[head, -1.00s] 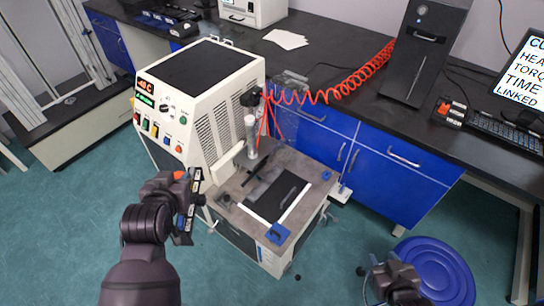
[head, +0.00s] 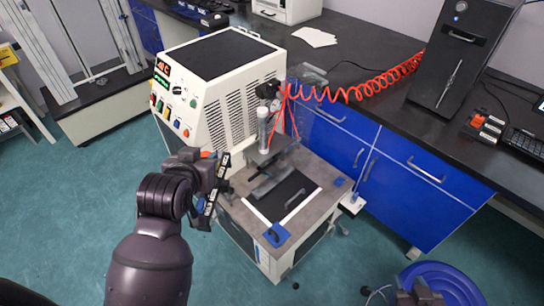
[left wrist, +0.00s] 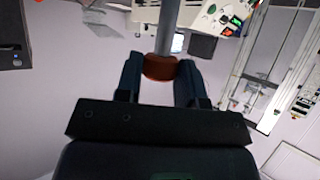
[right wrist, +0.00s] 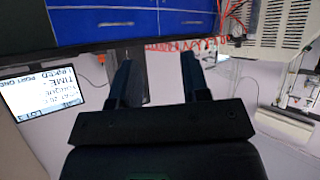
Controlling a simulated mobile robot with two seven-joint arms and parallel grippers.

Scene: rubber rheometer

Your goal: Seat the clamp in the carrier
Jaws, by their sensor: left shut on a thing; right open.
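My left gripper (head: 212,188) is in front of the machine's left front corner, clear of its work plate. In the left wrist view it is shut on a reddish-orange piece (left wrist: 160,67), with a grey rod (left wrist: 170,20) in line with it. This may be the clamp; its full shape is hidden. An orange bit shows by the gripper in the head view. I cannot identify the carrier for sure; a dark panel between white rails (head: 255,209) lies on the work plate. My right gripper (head: 424,292) is low at the right; its fingers (right wrist: 158,78) are open and empty.
The white rheometer (head: 205,90) stands in the middle, with a grey vertical cylinder (head: 263,128) over its plate (head: 322,174). A red coiled hose (head: 350,92) runs to the right. A blue stool (head: 455,280) is at lower right. The green floor in front is largely open.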

